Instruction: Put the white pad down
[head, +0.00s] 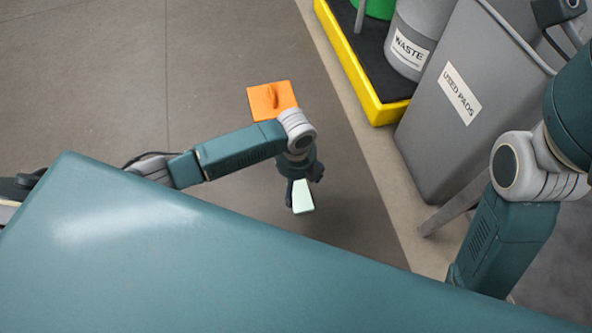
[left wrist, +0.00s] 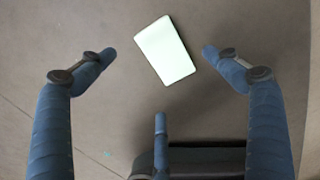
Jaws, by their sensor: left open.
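The white pad (head: 303,197) is a small pale, slightly greenish-white block. In the head view it shows just below my left gripper (head: 302,184), over the grey floor. In the left wrist view the pad (left wrist: 166,50) is tilted between the two spread fingertips, with a gap on each side. My left gripper is open and does not touch it there. I cannot tell whether the pad rests flat on the floor. Dark parts at the top right edge look like my right gripper (head: 560,22), cut off by the frame; its jaws are unclear.
An orange block with a raised grip (head: 262,103) lies on the floor behind my left wrist. A yellow-edged black tray (head: 376,103) holds a grey WASTE drum (head: 405,62) and a green container (head: 377,8). A grey USED PADS bin (head: 425,145) stands right.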

